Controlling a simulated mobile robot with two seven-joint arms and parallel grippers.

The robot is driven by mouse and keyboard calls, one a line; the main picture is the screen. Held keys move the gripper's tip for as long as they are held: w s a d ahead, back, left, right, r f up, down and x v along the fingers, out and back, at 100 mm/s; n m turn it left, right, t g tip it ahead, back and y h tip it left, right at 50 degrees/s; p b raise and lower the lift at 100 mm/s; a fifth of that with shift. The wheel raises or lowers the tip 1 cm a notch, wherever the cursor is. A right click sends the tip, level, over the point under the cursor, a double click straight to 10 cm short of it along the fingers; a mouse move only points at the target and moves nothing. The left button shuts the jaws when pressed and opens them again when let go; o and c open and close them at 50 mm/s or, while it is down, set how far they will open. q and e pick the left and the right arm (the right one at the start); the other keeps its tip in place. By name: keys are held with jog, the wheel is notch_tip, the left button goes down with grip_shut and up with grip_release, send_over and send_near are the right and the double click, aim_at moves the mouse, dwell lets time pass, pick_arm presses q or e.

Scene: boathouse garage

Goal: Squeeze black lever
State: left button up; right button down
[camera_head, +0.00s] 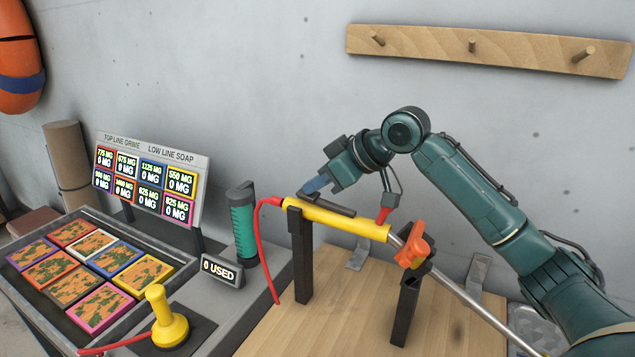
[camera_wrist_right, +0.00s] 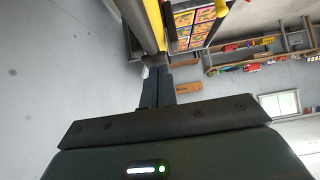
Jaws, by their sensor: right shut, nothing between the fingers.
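A yellow spray handle (camera_head: 340,220) with a long metal tube rests across two dark upright posts. The black lever (camera_head: 332,207) lies along the top of the handle, near its left end. My right gripper (camera_head: 313,187) has blue fingers that are shut and empty, just above and behind the lever's left part. I cannot tell whether the fingertips touch the lever. In the right wrist view the shut fingers (camera_wrist_right: 157,88) point at the handle's underside or side, and the yellow handle (camera_wrist_right: 155,18) shows beyond them. My left gripper is not in view.
A red hose (camera_head: 259,235) hangs from the handle's left end. A green cylinder (camera_head: 243,228), a "0 USED" sign (camera_head: 221,270) and a tray (camera_head: 45,310) of colored tiles stand left. The wooden tabletop (camera_head: 345,320) is mostly clear.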

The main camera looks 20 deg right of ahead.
jog(key=shift+f, duration=0.1)
dwell(0.7)
jog(key=shift+r+p, duration=0.8)
jog(key=shift+p, duration=0.3)
